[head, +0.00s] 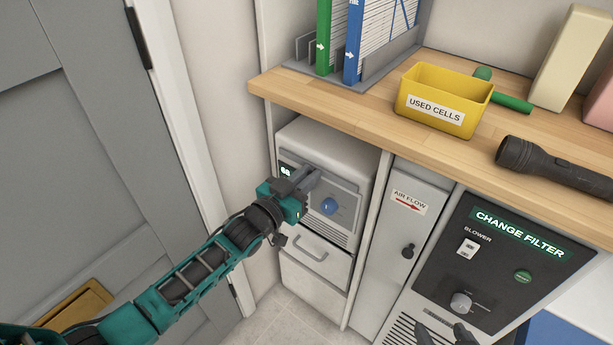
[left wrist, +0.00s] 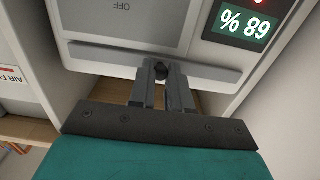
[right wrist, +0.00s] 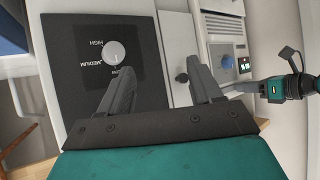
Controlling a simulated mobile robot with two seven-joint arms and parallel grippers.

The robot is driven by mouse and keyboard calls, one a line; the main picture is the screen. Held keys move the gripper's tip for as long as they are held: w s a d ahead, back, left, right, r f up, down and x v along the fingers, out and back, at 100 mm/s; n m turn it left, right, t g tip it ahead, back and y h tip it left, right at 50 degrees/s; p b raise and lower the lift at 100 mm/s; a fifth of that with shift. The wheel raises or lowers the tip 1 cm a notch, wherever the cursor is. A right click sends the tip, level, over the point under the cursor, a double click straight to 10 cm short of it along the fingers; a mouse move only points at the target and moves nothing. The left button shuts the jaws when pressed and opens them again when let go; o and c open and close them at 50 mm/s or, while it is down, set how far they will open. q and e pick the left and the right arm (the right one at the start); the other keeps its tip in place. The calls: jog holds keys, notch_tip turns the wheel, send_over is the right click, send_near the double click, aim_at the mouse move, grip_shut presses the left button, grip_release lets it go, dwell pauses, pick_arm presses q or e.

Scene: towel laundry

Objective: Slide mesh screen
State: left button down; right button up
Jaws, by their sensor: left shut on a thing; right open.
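No part is clearly recognisable as a mesh screen. A white appliance (head: 345,150) stands under the wooden counter, with a grey front panel (head: 347,200), a blue knob (head: 328,206) and a small lit display (head: 286,170). My left gripper (head: 310,180) is at the upper part of that front. In the left wrist view its fingers (left wrist: 161,78) are shut on the grey bar (left wrist: 105,59) beside the lit display (left wrist: 243,23); the exact contact is partly hidden. My right gripper (right wrist: 163,80) is open and empty, in front of the dark control panel (right wrist: 80,45).
A narrow cabinet door marked AIR FLOW (head: 405,202) has a black knob (head: 408,250). The CHANGE FILTER panel (head: 500,250) is right of it. The counter (head: 370,110) overhangs the appliance and carries a yellow bin (head: 445,97) and a flashlight (head: 550,165). A grey door (head: 90,130) is left.

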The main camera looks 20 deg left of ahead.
pick_arm(q)
jog(key=p+v, duration=0.6)
jog(key=v, duration=0.8)
jog(key=shift+p, duration=0.35)
pick_arm(e)
jog(key=shift+h, duration=0.3)
jog(key=r, duration=0.1)
jog(key=s+d+r, duration=0.1)
jog(key=r, duration=0.1)
jog(key=shift+s+d+r, duration=0.15)
jog(key=shift+d+r, duration=0.2)
pick_arm(q)
jog(key=c, duration=1.1)
grip_release()
jog(key=shift+w, duration=0.1)
pick_arm(e)
jog(key=shift+r, duration=0.15)
pick_arm(q)
jog(key=shift+o, duration=0.2)
jog(key=p+v, duration=0.1)
jog(key=v, duration=1.2)
pick_arm(e)
jog(key=shift+d+r, duration=0.25)
